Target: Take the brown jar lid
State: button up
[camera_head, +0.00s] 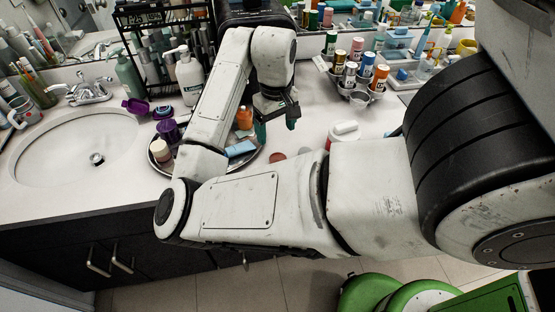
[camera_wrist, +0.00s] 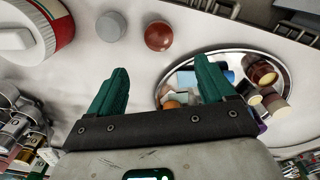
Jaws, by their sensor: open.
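The brown jar lid (camera_wrist: 158,36) is a small round reddish-brown piece lying on the white counter. In the head view the brown lid (camera_head: 277,157) lies just right of the round tray. My gripper (camera_head: 277,128) hangs over the counter beside the tray, with its two teal fingers spread. In the wrist view my gripper (camera_wrist: 162,76) is open and empty, and the lid shows beyond the fingertips, roughly between them. The fingers look apart from the lid.
A grey disc (camera_wrist: 111,26) lies close beside the lid. A white and red container (camera_wrist: 30,32) stands past it. The round tray (camera_wrist: 292,72) holds small bottles and a blue item. A sink (camera_head: 75,150) is at the left, and a cup holder (camera_head: 358,95) stands behind.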

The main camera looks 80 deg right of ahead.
send_over(278, 159)
jog(key=f, duration=0.5)
jog(key=shift+w+d+f+b, duration=0.15)
jog(key=shift+w+d+b, duration=0.1)
jog(key=shift+b, duration=0.15)
jog(key=shift+s+a+f+p, duration=0.15)
jog(key=shift+f, duration=1.15)
jog(key=shift+s+a+f+p, duration=0.1)
jog(key=shift+f+p, duration=0.05)
jog(key=shift+f, duration=1.15)
jog(key=shift+c, duration=0.2)
jog(key=c, duration=1.1)
